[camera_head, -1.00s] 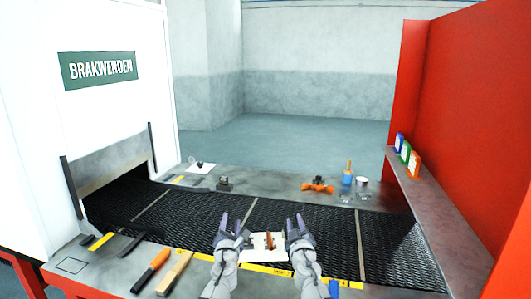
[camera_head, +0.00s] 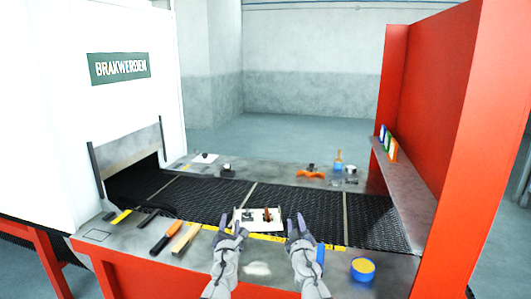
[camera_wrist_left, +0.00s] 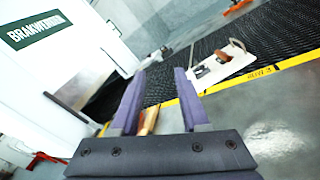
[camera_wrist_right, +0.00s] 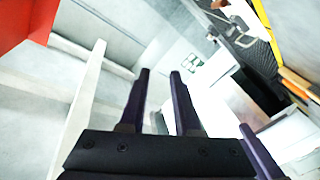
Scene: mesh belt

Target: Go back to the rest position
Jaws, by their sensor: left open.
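My left gripper (camera_head: 231,224) is in front of the belt's near edge, low in the middle of the head view. Its two purple fingers (camera_wrist_left: 156,92) are apart with nothing held between them. My right gripper (camera_head: 297,226) is beside it to the right, at about the same height. Its fingers (camera_wrist_right: 160,82) also stand apart and hold nothing. A white plate with a brown part on it (camera_head: 258,226) lies on the belt beyond and between the grippers. It shows in the left wrist view too (camera_wrist_left: 207,72), clear of the fingers.
The black mesh belt (camera_head: 315,208) runs from the white oven (camera_head: 130,110) to the red frame (camera_head: 436,90). An orange-handled tool (camera_head: 167,236) and a wooden piece (camera_head: 186,238) lie on the near bench at left. A blue-and-yellow tub (camera_head: 362,270) stands at right.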

